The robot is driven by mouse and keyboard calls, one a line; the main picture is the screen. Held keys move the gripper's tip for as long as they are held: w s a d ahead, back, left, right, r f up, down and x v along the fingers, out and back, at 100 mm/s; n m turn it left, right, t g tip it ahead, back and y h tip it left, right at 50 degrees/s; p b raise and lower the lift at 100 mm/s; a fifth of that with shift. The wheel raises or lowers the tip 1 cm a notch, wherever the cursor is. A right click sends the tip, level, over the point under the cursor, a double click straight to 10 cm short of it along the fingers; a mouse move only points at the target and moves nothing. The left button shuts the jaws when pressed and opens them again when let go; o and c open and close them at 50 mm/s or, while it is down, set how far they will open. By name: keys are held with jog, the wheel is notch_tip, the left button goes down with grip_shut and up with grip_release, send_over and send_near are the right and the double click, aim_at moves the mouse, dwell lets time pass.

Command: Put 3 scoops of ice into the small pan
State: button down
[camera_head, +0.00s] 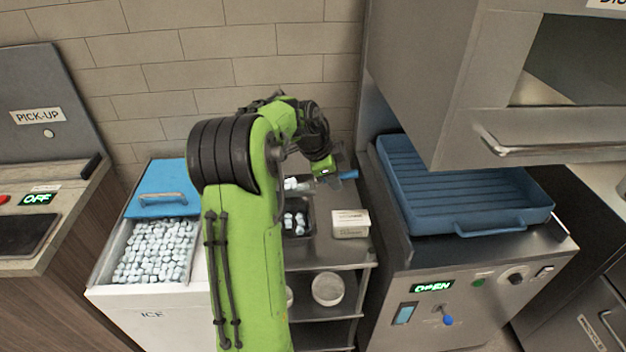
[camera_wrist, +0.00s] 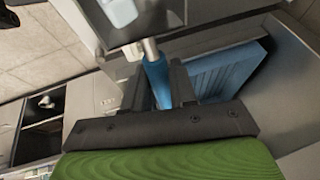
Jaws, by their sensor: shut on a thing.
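My gripper (camera_head: 330,168) is shut on the blue handle of a scoop (camera_wrist: 156,78). In the head view, the scoop's blue handle end (camera_head: 348,174) sticks out to the right. Its metal bowl lies left of my gripper, with pale ice (camera_head: 292,184) showing there. In the wrist view, a pale ice piece (camera_wrist: 118,10) shows in the scoop's bowl at the top. The small dark pan (camera_head: 309,228) sits on the metal shelf, below the scoop in the picture, with several ice pieces (camera_head: 294,222) in it. My arm hides part of the pan's left side. The ice bin (camera_head: 117,254) is full of cubes.
A blue lid (camera_head: 158,203) lies over the back of the ice bin. A small white box (camera_head: 350,224) stands right of the pan. A white bowl (camera_head: 327,288) is on the lower shelf. A blue tray (camera_head: 455,196) rests on the machine at right, below an overhanging metal unit (camera_head: 450,80).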

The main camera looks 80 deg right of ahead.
jog(key=shift+w+a+r+g, duration=0.1)
jog(key=shift+w+r+g, duration=0.1)
jog(key=shift+w+g, duration=0.15)
jog(key=w+r+g+p, duration=0.1)
jog(key=p, duration=0.1)
jog(key=w+r+g+h+p, duration=0.1)
jog(key=r+g+p, duration=0.1)
jog(key=w+r+g+p, duration=0.1)
jog(key=g+p, duration=0.1)
jog(key=shift+w+a+r+n+h, duration=0.2)
jog(key=shift+w+a+n+h, duration=0.1)
jog(key=shift+a+n+h, duration=0.1)
jog(key=shift+w+a+r+n+g+h, duration=0.1)
jog(key=shift+w+a+r+g+h, duration=0.1)
jog(key=shift+w+r+g, duration=0.4)
jog(key=shift+w+a+r+n+g+h, duration=0.1)
jog(key=shift+w+a+r+g+h, duration=0.1)
jog(key=shift+w+g, duration=0.7)
jog(key=shift+w+a+r+n+g+h, duration=0.1)
jog(key=shift+w+r+g+h, duration=0.2)
jog(key=shift+w+g, duration=0.4)
jog(key=shift+f, duration=0.1)
